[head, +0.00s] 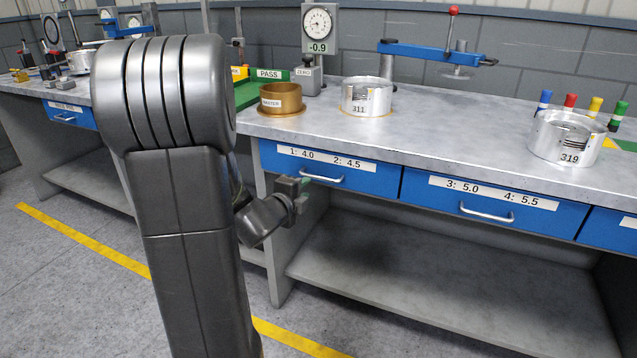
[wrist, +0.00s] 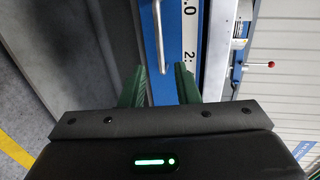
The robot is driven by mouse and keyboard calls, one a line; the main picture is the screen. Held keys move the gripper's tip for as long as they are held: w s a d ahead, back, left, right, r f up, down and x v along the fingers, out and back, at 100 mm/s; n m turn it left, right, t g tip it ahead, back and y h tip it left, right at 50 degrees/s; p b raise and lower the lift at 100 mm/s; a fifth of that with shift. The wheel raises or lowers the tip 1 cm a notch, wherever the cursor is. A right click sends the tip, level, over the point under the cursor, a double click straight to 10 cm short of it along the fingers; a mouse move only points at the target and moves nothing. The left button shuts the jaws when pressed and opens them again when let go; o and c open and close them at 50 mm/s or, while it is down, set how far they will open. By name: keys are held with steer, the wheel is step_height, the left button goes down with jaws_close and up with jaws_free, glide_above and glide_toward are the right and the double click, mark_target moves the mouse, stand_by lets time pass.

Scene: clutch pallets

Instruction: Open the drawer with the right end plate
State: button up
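The workbench front has a row of blue drawers, all shut. The left drawer (head: 270,158) is labelled "1: 4.0 2: 4.5". The middle drawer (head: 420,190) is labelled "3: 5.0 4: 5.5". The right drawer (head: 610,229) is cut off by the frame edge. My gripper (head: 304,183) is in front of the left drawer, by its bar handle (head: 330,179). In the wrist view my gripper (wrist: 160,86) has its green fingers apart, with the handle (wrist: 161,38) ahead, between their lines. I see no contact. No end plate is visible inside the shut drawers.
On the bench stand a dial gauge (head: 319,22) reading "-0.9", a brass ring (head: 281,99), piston 311 (head: 362,95) and piston 319 (head: 562,138). Several coloured markers (head: 569,102) stand at the back right. A lower shelf (head: 420,280) lies under the drawers.

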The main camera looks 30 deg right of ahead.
mark_target(320, 178)
steer(key=b+x, duration=0.1)
steer(key=x, duration=1)
steer(key=shift+w, duration=0.15)
jaws_close()
